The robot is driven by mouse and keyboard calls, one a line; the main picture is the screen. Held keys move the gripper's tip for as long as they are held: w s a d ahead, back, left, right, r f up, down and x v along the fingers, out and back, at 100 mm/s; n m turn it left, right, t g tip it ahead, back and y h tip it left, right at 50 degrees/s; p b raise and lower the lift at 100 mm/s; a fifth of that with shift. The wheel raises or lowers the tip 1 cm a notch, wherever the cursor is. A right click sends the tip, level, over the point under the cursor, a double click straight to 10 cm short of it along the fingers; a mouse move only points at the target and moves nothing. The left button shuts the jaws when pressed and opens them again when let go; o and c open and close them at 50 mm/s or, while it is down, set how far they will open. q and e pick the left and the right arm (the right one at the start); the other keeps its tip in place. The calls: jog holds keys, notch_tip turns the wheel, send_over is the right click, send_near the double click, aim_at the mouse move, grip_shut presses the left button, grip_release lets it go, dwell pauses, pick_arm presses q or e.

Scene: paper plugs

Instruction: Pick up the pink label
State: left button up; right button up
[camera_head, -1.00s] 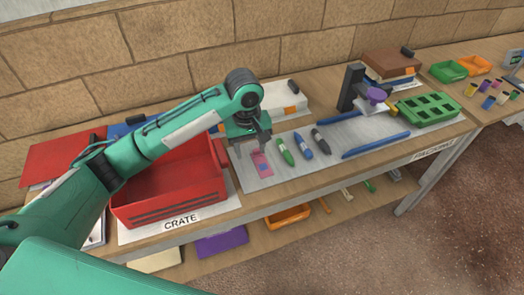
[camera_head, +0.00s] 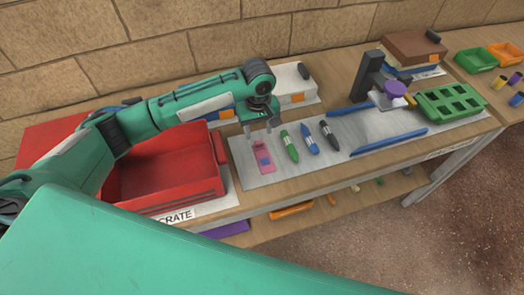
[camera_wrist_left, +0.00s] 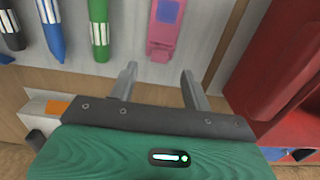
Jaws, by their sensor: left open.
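The pink label (camera_head: 264,159), with a blue patch on it, lies on the grey mat (camera_head: 250,176) at the mat's left end, beside the green marker. It also shows at the top of the left wrist view (camera_wrist_left: 165,28). My left gripper (camera_head: 259,134) is open and empty, just behind and above the label's far end. In the left wrist view its two fingers (camera_wrist_left: 159,76) are apart and point toward the label, with nothing between them. My right gripper is not in view.
The red crate (camera_head: 222,165) stands left of the mat. The green marker (camera_head: 290,147), blue marker (camera_head: 310,140) and dark marker (camera_head: 329,136) lie right of the label. A white box (camera_head: 290,84) stands behind the gripper. A purple-topped stand (camera_head: 394,89) is farther right.

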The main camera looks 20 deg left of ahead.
aim_at(259, 142)
pick_arm(q)
jog(key=shift+f, duration=0.75)
notch_tip(259, 142, down, 3)
jog(key=shift+w+r+p, duration=0.1)
jog(key=shift+r+p, duration=0.05)
jog(key=shift+p, duration=0.3)
jog(key=shift+f, duration=0.55)
jog(key=c, duration=1)
jog(key=shift+c, duration=0.3)
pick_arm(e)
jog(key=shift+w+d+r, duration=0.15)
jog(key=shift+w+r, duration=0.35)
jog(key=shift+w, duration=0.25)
